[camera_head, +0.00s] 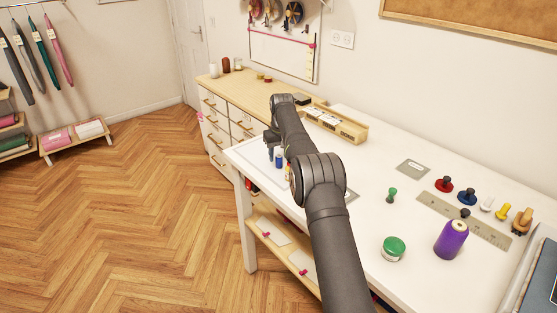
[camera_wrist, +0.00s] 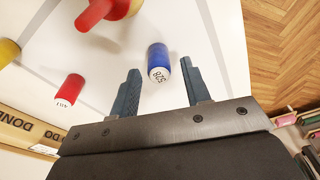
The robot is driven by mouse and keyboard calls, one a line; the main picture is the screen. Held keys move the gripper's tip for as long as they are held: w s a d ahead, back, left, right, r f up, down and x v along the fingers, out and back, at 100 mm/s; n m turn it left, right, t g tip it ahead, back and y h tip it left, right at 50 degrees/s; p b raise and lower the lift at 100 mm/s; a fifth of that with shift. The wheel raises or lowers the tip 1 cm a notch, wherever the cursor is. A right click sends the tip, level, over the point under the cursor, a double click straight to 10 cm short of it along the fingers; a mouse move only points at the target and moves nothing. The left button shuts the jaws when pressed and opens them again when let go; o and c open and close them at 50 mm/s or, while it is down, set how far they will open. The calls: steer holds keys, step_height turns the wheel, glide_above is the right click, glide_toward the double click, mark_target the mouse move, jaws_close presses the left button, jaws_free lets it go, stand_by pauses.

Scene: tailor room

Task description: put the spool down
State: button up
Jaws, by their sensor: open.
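A blue spool (camera_wrist: 158,58) with a white end marked 528 is on the white surface in the wrist view. My gripper (camera_wrist: 159,70) is open, with one finger on each side of the blue spool. Gaps show between both fingers and the spool, so it appears ungripped. A red spool (camera_wrist: 70,88) with a white labelled end is to the left, and a yellow spool (camera_wrist: 8,52) is cut off by the left edge. In the head view, my gripper (camera_head: 271,137) is over the far left end of the white table (camera_head: 372,187), partly hidden by my arm; a small blue spool (camera_head: 279,159) shows there.
A red object (camera_wrist: 108,10) is at the top of the wrist view. A wooden box (camera_head: 335,125) stands along the wall. A large purple spool (camera_head: 451,240), a green-lidded jar (camera_head: 393,248) and several small coloured items are on the right. The table's middle is fairly clear.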

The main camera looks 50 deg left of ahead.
mark_target(279, 160)
step_height(279, 160, up, 9)
steer(key=d, duration=0.1)
steer(key=shift+s, duration=0.15)
steer(key=f, duration=0.4)
steer(key=a+f, duration=0.1)
steer(key=f, duration=0.7)
steer(key=shift+w+a+f, duration=0.15)
steer(key=shift+w, duration=0.05)
step_height(279, 160, up, 3)
steer(key=shift+f, duration=0.2)
steer(key=shift+r, duration=0.7)
